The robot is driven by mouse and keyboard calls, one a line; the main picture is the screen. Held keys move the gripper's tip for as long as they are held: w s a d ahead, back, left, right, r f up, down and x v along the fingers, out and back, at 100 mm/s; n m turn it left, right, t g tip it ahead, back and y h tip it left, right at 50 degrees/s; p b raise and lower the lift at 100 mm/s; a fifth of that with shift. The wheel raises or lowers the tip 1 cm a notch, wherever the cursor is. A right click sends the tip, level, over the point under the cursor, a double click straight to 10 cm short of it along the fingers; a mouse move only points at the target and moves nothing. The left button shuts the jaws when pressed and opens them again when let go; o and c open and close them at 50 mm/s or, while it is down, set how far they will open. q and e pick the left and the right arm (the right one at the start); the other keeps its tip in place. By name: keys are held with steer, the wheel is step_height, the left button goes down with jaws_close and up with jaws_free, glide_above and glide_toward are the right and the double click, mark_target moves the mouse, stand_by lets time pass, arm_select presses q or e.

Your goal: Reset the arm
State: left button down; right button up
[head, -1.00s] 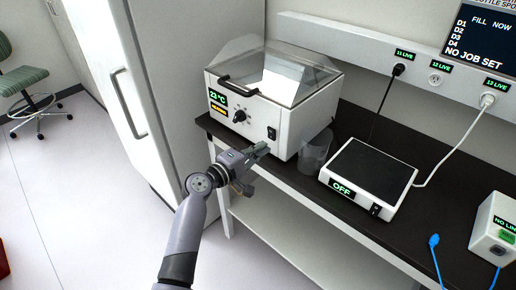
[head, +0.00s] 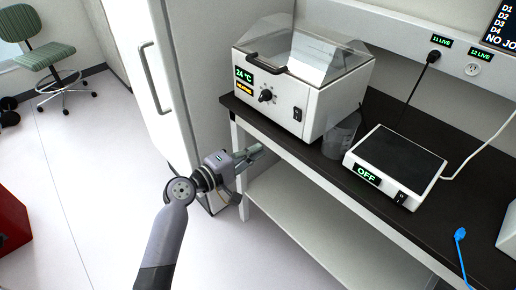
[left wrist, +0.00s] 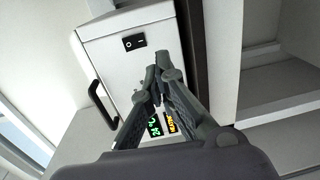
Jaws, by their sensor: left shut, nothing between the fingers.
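My left gripper (head: 250,155) is in front of the bench's front edge, below the white water bath, with empty space around it. In the left wrist view my left gripper (left wrist: 160,75) has its fingertips together with nothing between them. Behind the fingers, that view shows the front panel of the water bath (left wrist: 115,55), with its switch and displays. My right gripper is not in view.
The water bath (head: 285,100) has a clear lid and reads 24 °C. A clear beaker (head: 341,138) and a scale (head: 400,155) reading OFF stand on the dark bench (head: 330,178). A white cabinet (head: 150,60) is left of it.

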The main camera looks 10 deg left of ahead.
arm_select(q)
steer(key=s+a+f+m+g+y, duration=0.15)
steer(key=s+f, duration=0.25)
steer(key=f, duration=0.8)
steer(key=s+a+f+m+g+y, duration=0.1)
steer(key=s+f+g+y, duration=0.25)
steer(key=f, duration=0.85)
steer(key=s+a+f+m+g+y, duration=0.1)
steer(key=s+f, duration=0.4)
steer(key=f, duration=0.8)
steer(key=s+a+f+m+g+y, duration=0.1)
steer(key=s+f, duration=0.5)
steer(key=s, duration=0.6)
steer(key=s+a+f+m+g+y, duration=0.1)
steer(key=s+f+m, duration=0.4)
steer(key=s, duration=0.7)
steer(key=s+a+f+m+g+y, duration=0.1)
steer(key=s+a+f+m+g, duration=0.2)
steer(key=s+f, duration=0.6)
steer(key=s+m+g, duration=0.1)
steer(key=s+g, duration=0.1)
steer(key=s, duration=0.2)
steer(key=shift+a+f+y, duration=0.25)
steer(key=shift+y, duration=0.05)
